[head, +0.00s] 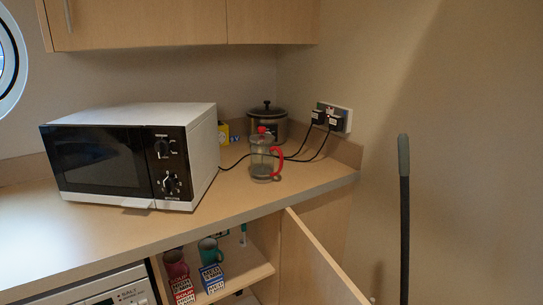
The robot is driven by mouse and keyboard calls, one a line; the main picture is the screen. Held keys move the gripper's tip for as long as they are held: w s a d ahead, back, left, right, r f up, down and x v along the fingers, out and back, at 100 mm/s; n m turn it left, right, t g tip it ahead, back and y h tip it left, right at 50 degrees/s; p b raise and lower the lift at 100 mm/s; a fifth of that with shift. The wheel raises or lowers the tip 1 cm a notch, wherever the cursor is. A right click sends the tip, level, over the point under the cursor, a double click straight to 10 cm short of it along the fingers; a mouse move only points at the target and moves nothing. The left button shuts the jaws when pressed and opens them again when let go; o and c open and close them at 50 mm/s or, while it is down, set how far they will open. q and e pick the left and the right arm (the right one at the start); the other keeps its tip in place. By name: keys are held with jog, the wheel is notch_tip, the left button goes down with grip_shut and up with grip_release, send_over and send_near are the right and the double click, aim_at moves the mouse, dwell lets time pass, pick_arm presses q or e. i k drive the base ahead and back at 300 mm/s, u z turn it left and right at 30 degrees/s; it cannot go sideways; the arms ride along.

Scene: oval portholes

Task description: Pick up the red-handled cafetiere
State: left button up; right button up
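The red-handled cafetiere (262,157) stands upright on the worktop, to the right of the microwave. Its body is clear glass, its knob is red, and its red handle points to the right. Neither of my grippers shows in the head view, so I cannot tell where they are relative to it.
A microwave (135,155) stands left of the cafetiere, with a slow cooker (268,122) behind it. Black cables run from the wall socket (335,118) near it. Below, an open cupboard door (318,262) juts out. A grey-topped pole (404,210) stands at right.

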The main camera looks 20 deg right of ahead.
aim_at(262, 148)
jog(key=z, duration=1.85)
jog(key=i, duration=0.3)
jog(key=u, duration=2.3)
jog(key=i, duration=0.4)
jog(key=z, duration=0.05)
